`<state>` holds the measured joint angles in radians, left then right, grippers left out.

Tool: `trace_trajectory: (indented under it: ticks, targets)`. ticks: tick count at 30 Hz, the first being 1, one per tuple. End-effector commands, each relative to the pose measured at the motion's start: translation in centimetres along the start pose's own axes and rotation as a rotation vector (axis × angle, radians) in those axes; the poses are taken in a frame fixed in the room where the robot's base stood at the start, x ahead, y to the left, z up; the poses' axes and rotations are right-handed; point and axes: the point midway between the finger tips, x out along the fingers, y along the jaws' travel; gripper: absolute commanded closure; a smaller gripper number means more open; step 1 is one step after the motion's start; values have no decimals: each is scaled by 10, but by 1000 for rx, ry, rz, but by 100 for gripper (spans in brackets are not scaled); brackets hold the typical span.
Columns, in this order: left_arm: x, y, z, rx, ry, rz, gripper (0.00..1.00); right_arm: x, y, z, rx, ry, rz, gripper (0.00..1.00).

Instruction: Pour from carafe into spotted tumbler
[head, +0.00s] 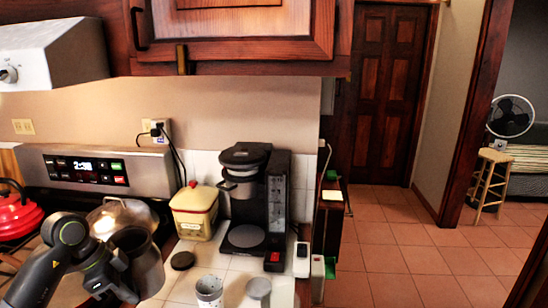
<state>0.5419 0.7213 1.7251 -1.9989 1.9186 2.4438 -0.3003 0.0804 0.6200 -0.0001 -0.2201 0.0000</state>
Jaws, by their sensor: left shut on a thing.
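A grey metal carafe (149,268) with a dark opening is at the lower left of the head view. My left gripper (112,277) is shut on it from the left, and my gripper and arm hide part of it. The carafe looks a little tilted, but its exact lean is hard to tell. The spotted tumbler (209,291), pale with speckles, stands upright on the white counter to the right of the carafe, apart from it. Its base is cut off by the picture's lower edge. My right gripper is not in view.
A plain grey cup (258,289) stands close to the right of the tumbler. Behind are a black coffee maker (277,205), a cream canister (195,212) and a dark round lid (182,260). A red kettle (18,215) and a shiny pot (112,213) are on the stove side.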

Motion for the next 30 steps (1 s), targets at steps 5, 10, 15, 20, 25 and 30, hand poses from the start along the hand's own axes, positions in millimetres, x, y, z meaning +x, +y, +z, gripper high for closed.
trace_trajectory:
  ticks: [5, 10, 15, 20, 25, 30]
  targets:
    - [4, -1, 1, 4, 3, -5, 100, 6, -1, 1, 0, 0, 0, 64]
    - [3, -1, 0, 4, 3, -5, 100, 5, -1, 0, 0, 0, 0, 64]
    - [-1, -1, -2, 4, 3, -5, 100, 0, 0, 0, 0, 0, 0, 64]
    - [-14, -1, -7, 5, 3, -6, 100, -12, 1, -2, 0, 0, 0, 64]
    - [-28, -1, -12, 4, 2, -5, 100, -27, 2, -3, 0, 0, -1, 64]
    - [-42, -1, -18, 4, 2, -5, 100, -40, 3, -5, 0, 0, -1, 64]
